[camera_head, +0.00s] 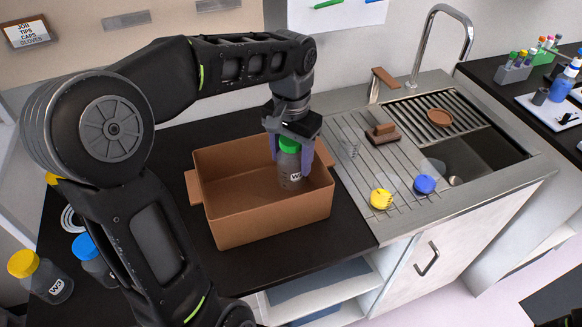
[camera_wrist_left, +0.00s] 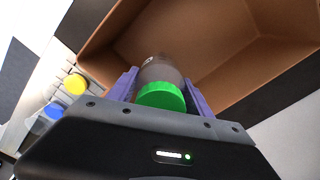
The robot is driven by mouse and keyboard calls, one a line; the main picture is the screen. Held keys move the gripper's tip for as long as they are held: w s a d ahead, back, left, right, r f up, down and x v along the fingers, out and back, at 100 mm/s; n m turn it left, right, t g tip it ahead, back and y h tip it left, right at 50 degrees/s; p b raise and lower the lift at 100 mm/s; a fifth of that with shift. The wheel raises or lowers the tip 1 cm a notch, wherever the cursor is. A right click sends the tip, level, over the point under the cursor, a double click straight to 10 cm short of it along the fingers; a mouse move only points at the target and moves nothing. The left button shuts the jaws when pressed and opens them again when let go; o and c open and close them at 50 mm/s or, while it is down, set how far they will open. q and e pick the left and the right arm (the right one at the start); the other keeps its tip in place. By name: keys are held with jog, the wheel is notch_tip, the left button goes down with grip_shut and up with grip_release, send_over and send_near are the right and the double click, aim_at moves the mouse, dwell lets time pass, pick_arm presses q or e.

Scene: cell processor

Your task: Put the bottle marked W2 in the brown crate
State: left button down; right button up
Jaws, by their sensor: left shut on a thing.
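The brown crate (camera_head: 272,224) stands on the black counter, left of the sink. My left gripper (camera_head: 291,154) reaches down into its right part and is shut on a green-capped bottle (camera_head: 290,174). The bottle hangs upright between the purple fingers, its lower part inside the crate. Its label shows a W; the rest is hidden. Whether it touches the crate floor cannot be told. The wrist view shows the green cap of the bottle (camera_wrist_left: 160,96) between the fingers, with the crate (camera_wrist_left: 225,55) walls around. My right gripper is not in view.
A yellow-capped bottle (camera_head: 50,284) and a blue-capped bottle (camera_head: 90,262) stand at the lower left. The crate's left part is empty.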

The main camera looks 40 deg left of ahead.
aim_at(291, 169)
pick_arm(q)
notch_tip(291, 169, down, 3)
jog(key=shift+f, duration=0.3)
jog(key=shift+f, duration=0.2)
jog(key=shift+c, duration=2.2)
grip_release()
jog(key=shift+r, duration=0.15)
